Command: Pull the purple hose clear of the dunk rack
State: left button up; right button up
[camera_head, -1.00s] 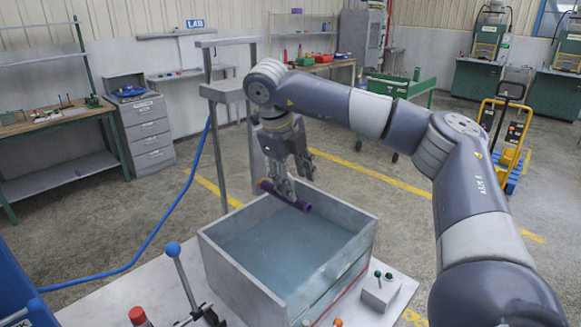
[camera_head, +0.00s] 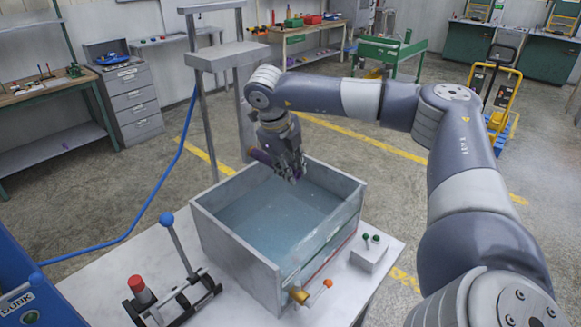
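The purple hose (camera_head: 260,156) is a short, dark purple-grey tube at the far side of the water tank (camera_head: 232,250). My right gripper (camera_head: 291,172) points down over the tank's far part and appears shut on the hose, which sticks out to its left. The fingers hide the hose's middle. A grey frame (camera_head: 226,56) with two posts and a shelf stands behind the tank; it seems to be the dunk rack. The hose is in front of its right post, and I cannot tell whether they touch. My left gripper is not in view.
A lever with a blue knob (camera_head: 167,219) and a red-capped part (camera_head: 138,287) stand on the bench left of the tank. A small box with green knobs (camera_head: 369,252) is at its right. A blue hose (camera_head: 142,212) runs along the floor at left.

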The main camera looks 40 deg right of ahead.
grip_shut()
jog(key=shift+s, duration=0.1)
jog(key=shift+s, duration=0.4)
jog(key=shift+s, duration=0.2)
dwell(0.4)
jog(key=shift+s+d+b, duration=0.15)
jog(key=shift+s+b, duration=0.05)
jog(key=shift+s, duration=1)
jog(key=shift+s+d+b, duration=0.1)
jog(key=shift+s+b, duration=0.1)
jog(key=shift+s, duration=0.95)
